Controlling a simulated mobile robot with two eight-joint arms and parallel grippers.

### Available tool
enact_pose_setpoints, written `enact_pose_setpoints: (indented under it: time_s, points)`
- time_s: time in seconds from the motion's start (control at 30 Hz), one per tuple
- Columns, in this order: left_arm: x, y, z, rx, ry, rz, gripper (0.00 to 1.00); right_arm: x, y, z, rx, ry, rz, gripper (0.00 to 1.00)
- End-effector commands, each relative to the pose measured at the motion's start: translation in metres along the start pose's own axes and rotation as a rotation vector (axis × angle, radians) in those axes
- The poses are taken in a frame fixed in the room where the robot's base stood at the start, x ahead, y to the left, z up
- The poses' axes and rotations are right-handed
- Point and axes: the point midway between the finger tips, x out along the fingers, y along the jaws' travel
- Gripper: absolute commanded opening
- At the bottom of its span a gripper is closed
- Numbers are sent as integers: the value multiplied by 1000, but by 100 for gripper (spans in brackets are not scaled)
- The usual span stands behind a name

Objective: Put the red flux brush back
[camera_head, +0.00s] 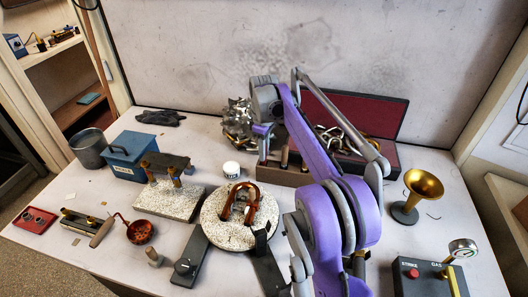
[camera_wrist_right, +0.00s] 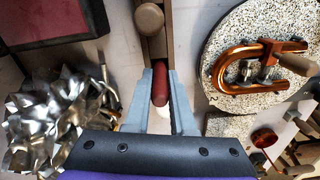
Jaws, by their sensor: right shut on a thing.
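The red flux brush (camera_wrist_right: 160,84) shows in the right wrist view as a rounded red handle between my right gripper's fingers. My right gripper (camera_wrist_right: 165,98) is shut on it. The handle lines up with the near end of a narrow wooden rack (camera_wrist_right: 172,22); I cannot tell whether the brush sits in the rack or just above it. A round wooden handle (camera_wrist_right: 148,18) stands in the rack. In the head view my right gripper (camera_head: 263,152) points down at the left end of the rack (camera_head: 285,177), and the brush cannot be made out. My left gripper is not in view.
Crumpled metal scrap (camera_wrist_right: 62,118) lies close beside my right gripper. A round speckled plate (camera_head: 225,235) with a copper clamp and a white jar (camera_head: 231,169) are near the rack. An open red-lined case (camera_head: 385,112) stands behind.

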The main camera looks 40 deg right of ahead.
Motion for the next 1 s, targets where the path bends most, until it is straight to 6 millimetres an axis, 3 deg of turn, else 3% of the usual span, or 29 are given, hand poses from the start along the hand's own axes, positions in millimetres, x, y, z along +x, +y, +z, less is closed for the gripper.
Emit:
enact_pose_setpoints:
  time_s: [0.33, 0.37, 0.53, 0.83, 1.0]
  points:
    - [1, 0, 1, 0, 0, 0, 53, 4, 0, 0, 0, 0, 0, 0]
    - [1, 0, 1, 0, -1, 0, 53, 4, 0, 0, 0, 0, 0, 24]
    - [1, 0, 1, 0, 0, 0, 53, 3, 0, 0, 0, 0, 0, 52]
    - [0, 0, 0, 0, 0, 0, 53, 1, 0, 0, 0, 0, 0, 52]
    - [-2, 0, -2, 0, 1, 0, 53, -17, 0, 0, 1, 0, 0, 52]
